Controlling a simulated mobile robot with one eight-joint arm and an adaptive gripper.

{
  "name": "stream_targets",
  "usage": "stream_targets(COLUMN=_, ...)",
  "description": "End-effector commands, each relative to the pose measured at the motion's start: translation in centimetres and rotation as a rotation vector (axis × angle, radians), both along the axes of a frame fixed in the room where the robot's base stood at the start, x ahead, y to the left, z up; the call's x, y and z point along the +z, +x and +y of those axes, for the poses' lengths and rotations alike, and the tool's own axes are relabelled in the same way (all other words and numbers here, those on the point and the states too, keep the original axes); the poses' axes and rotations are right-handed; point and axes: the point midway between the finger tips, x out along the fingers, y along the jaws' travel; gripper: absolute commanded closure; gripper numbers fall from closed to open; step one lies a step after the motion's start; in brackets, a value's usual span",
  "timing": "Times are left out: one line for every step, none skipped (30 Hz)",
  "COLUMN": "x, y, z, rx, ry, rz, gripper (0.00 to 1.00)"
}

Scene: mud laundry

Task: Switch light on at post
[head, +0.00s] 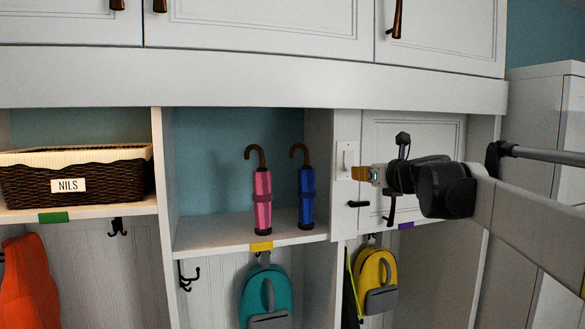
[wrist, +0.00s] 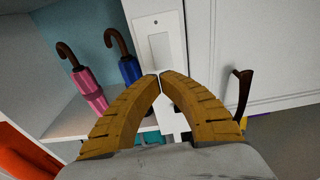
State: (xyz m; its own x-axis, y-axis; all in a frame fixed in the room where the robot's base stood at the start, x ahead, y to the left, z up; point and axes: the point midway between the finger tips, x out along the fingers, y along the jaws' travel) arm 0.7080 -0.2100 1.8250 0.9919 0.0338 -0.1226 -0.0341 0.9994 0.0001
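The light switch (head: 347,158) is a white plate with a rocker on the narrow white post right of the umbrella cubby. It also shows in the wrist view (wrist: 160,47), upright, above my fingertips. My gripper (head: 356,173) is in front of the post, close to the lower right part of the plate in the head view. In the wrist view, my gripper's ochre fingers (wrist: 160,77) curve together with tips meeting and nothing between them. The tips appear just below the rocker. I cannot tell whether they touch the plate. The rocker's on or off position is unclear.
A pink umbrella (head: 262,200) and a blue umbrella (head: 305,195) stand in the cubby left of the post. A cabinet door (head: 430,135) with a dark handle (wrist: 240,93) is right of it. Teal (head: 265,295) and yellow (head: 375,275) backpacks hang below.

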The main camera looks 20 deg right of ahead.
Motion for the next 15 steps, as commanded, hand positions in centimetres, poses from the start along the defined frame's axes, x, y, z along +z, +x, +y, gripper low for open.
stream_targets(x=0.1, y=1.0, z=0.2, rx=0.003, ry=0.000, rz=0.000, gripper=1.00)
stream_targets(x=0.0, y=1.6, z=0.2, rx=0.002, ry=0.000, rz=0.000, gripper=1.00)
stream_targets(x=0.0, y=2.2, z=0.1, rx=0.001, ry=0.000, rz=0.000, gripper=1.00)
stream_targets(x=-0.1, y=2.6, z=0.1, rx=0.001, ry=0.000, rz=0.000, gripper=1.00)
stream_targets(x=-0.2, y=3.0, z=0.2, rx=0.001, ry=0.000, rz=0.000, gripper=1.00)
stream_targets(x=-0.2, y=3.5, z=0.2, rx=0.001, ry=0.000, rz=0.000, gripper=1.00)
stream_targets(x=-0.3, y=3.8, z=0.2, rx=0.001, ry=0.000, rz=0.000, gripper=1.00)
stream_targets(x=-0.4, y=4.0, z=0.2, rx=0.002, ry=0.000, rz=0.000, gripper=1.00)
stream_targets(x=-0.4, y=4.3, z=0.2, rx=0.001, ry=0.000, rz=0.000, gripper=1.00)
stream_targets(x=-0.5, y=4.4, z=0.2, rx=0.001, ry=0.000, rz=0.000, gripper=1.00)
stream_targets(x=-0.5, y=4.6, z=0.2, rx=0.001, ry=0.000, rz=0.000, gripper=1.00)
stream_targets(x=-0.5, y=4.7, z=0.2, rx=0.001, ry=0.000, rz=0.000, gripper=1.00)
stream_targets(x=-0.6, y=4.8, z=0.2, rx=0.000, ry=0.000, rz=0.000, gripper=1.00)
stream_targets(x=-0.6, y=4.8, z=0.2, rx=0.000, ry=0.000, rz=0.000, gripper=1.00)
stream_targets(x=-0.6, y=4.8, z=0.2, rx=0.000, ry=0.000, rz=0.000, gripper=1.00)
